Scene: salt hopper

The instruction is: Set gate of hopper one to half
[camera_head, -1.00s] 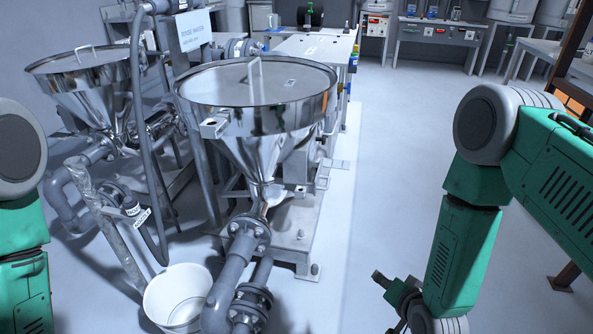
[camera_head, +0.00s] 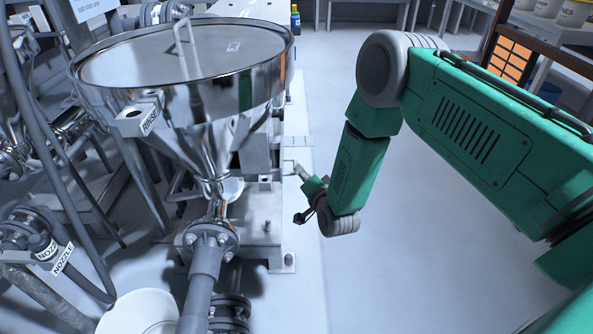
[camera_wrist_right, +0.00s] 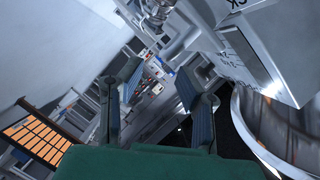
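A polished steel hopper (camera_head: 200,105) with a round lid and a tag reading "RINSE" stands left of centre in the head view. Its cone narrows to an outlet above a grey flanged pipe (camera_head: 205,260). Which hopper number it bears does not show, and I cannot make out the gate or its setting. My right gripper (camera_head: 298,193) is low, just right of the hopper stand and apart from the cone. In the right wrist view the gripper (camera_wrist_right: 160,92) has its fingers spread with nothing between them. A grey block with dark markings (camera_wrist_right: 240,50) lies beside them. My left gripper is out of view.
A white bucket (camera_head: 140,312) stands at the bottom left. Pipes and a hose with a "NOZZLE" tag (camera_head: 62,258) crowd the left side. The floor (camera_head: 420,240) to the right is clear. Benches stand at the back.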

